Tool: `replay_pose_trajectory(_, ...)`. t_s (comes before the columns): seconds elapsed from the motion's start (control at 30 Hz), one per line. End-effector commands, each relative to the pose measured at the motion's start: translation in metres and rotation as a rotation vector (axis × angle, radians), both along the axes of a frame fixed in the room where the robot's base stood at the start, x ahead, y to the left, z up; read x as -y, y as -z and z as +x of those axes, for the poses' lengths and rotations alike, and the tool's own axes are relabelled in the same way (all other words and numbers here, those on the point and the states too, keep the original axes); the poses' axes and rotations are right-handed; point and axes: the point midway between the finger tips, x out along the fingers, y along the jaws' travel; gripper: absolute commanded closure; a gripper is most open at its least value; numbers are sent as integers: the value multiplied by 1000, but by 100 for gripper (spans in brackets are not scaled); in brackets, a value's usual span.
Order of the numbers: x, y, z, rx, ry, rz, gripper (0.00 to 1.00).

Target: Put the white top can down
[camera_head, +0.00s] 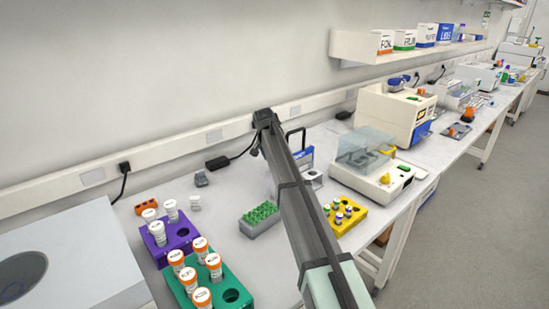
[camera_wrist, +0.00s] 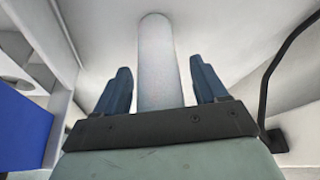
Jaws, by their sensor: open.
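A plain white can (camera_wrist: 158,60) shows in the wrist view as a smooth pale cylinder between the two blue fingers of my gripper (camera_wrist: 161,68). The fingers are open, with a narrow gap on each side of the can. The can's near end is hidden behind the dark gripper body, so I cannot tell what supports it there. In the head view my arm hides the gripper, and I cannot make out the can.
In the head view, a green rack (camera_head: 261,222) stands left of my arm and a yellow rack (camera_head: 345,217) right of it. Purple (camera_head: 181,247) and teal (camera_head: 238,278) racks hold white bottles at the front left. A blue panel (camera_wrist: 24,130) is at left in the wrist view.

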Motion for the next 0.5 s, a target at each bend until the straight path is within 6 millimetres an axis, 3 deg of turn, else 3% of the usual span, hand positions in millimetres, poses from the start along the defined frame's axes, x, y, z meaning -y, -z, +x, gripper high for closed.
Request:
replay_pose_trajectory(0.17,-3,-17,-6,3,-1,1,28)
replay_pose_trajectory(0.5,-12,-75,-28,3,-1,1,28)
